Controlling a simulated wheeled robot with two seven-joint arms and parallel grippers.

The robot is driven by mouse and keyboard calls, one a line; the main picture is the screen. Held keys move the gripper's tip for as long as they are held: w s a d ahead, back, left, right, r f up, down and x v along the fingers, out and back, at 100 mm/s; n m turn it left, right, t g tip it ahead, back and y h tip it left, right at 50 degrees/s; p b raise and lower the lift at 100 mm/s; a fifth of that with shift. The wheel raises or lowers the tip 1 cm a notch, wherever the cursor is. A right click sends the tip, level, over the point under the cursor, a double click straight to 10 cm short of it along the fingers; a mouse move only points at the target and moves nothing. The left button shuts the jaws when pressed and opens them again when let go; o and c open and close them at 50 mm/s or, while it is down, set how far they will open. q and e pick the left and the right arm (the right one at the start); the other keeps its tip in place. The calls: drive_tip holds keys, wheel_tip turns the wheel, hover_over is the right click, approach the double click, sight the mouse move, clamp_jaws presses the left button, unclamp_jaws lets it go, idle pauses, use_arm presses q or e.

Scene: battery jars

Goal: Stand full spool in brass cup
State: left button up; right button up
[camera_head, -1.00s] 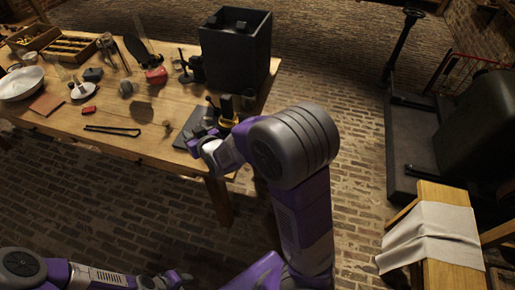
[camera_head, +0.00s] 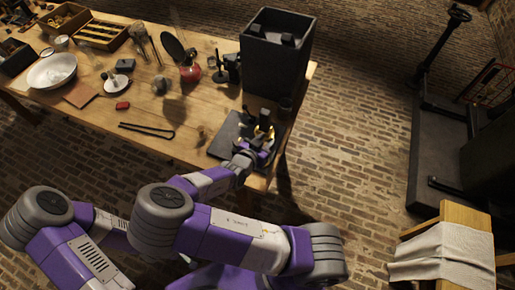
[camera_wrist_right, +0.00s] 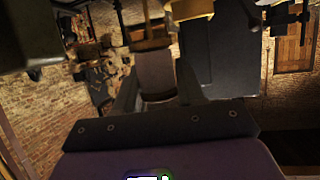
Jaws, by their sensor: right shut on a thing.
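My right gripper (camera_head: 256,150) is at the table's front right corner, over the dark mat. In the right wrist view its fingers (camera_wrist_right: 158,92) are shut on the spool (camera_wrist_right: 156,72), a grey-brown cylinder with wooden ends. In the head view a brass-yellow part (camera_head: 264,132) shows beside the gripper, under a black upright piece. I cannot tell whether spool and cup touch. My left gripper is not visible; the left arm is at lower left.
A tall black box (camera_head: 275,55) stands behind the dark mat (camera_head: 228,136). A red flask (camera_head: 190,72), a black fork-like tool (camera_head: 147,130), a white bowl (camera_head: 52,71) and wooden trays (camera_head: 103,35) lie to the left. The front middle of the table is fairly clear.

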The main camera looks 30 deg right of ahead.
drive_tip(key=shift+m+g, duration=0.3)
drive_tip(key=f, duration=0.1)
drive_tip(key=f+b, duration=0.1)
drive_tip(key=f, duration=0.2)
drive_tip(key=shift+s+d+f+b, duration=0.1)
drive_tip(key=shift+d+f+b, duration=0.25)
drive_tip(key=shift+b, duration=0.05)
drive_tip(key=shift+f+b, duration=0.45)
drive_tip(key=shift+f, duration=1.75)
drive_tip(key=shift+f, duration=0.1)
drive_tip(key=o, duration=1)
